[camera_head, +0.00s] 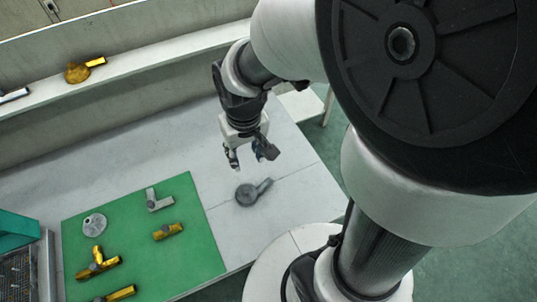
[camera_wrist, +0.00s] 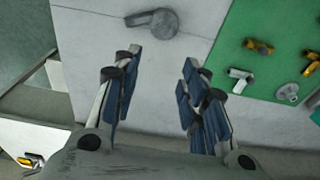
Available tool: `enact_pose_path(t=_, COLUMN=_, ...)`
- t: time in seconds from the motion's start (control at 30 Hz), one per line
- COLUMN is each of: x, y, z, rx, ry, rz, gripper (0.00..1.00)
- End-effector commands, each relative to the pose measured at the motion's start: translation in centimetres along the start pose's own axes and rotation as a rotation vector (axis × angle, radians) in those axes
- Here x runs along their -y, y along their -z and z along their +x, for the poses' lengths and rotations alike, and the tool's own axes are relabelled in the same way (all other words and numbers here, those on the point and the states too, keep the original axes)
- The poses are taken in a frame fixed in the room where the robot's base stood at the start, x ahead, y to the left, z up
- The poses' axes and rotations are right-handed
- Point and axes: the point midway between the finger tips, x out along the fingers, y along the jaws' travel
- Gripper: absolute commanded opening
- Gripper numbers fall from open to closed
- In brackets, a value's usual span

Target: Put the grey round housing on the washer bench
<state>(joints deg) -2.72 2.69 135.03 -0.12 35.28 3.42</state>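The grey round housing (camera_head: 247,194) is a dark grey disc with a short pipe-like arm. It lies flat on the light grey bench (camera_head: 270,225), right of the green mat. It also shows at the top of the wrist view (camera_wrist: 163,23). My gripper (camera_head: 250,157) is above the bench, behind the housing in the head view. In the wrist view its two fingers (camera_wrist: 163,56) are spread with nothing between them, and the housing is beyond the tips. I cannot tell which surface is the washer bench.
The green mat (camera_head: 190,250) holds brass parts (camera_head: 98,263), a grey elbow (camera_head: 158,199) and a pale holed disc (camera_head: 94,224). A shelf behind bears a brass housing (camera_head: 77,73). A basket (camera_head: 22,272) stands left. A pale surface (camera_wrist: 35,137) holds a yellow-grey part (camera_wrist: 30,160).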

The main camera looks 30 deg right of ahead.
Motion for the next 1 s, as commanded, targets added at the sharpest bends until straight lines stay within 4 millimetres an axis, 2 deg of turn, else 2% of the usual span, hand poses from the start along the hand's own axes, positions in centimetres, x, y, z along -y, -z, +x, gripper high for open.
enact_pose_path(t=0.03, x=-0.2, y=-0.5, z=-2.2, rx=-0.037, ry=0.001, rz=0.000, gripper=0.39)
enact_pose_path(t=0.2, x=-0.8, y=-3.2, z=-7.8, rx=-0.125, ry=0.002, rz=-0.002, gripper=0.39)
enact_pose_path(t=0.4, x=-1.4, y=-7.1, z=-12.3, rx=-0.221, ry=-0.001, rz=-0.006, gripper=0.39)
enact_pose_path(t=0.63, x=-1.6, y=-10.0, z=-14.2, rx=-0.279, ry=-0.005, rz=-0.008, gripper=0.39)
enact_pose_path(t=1.0, x=-1.7, y=-10.4, z=-14.4, rx=-0.286, ry=-0.005, rz=-0.009, gripper=0.39)
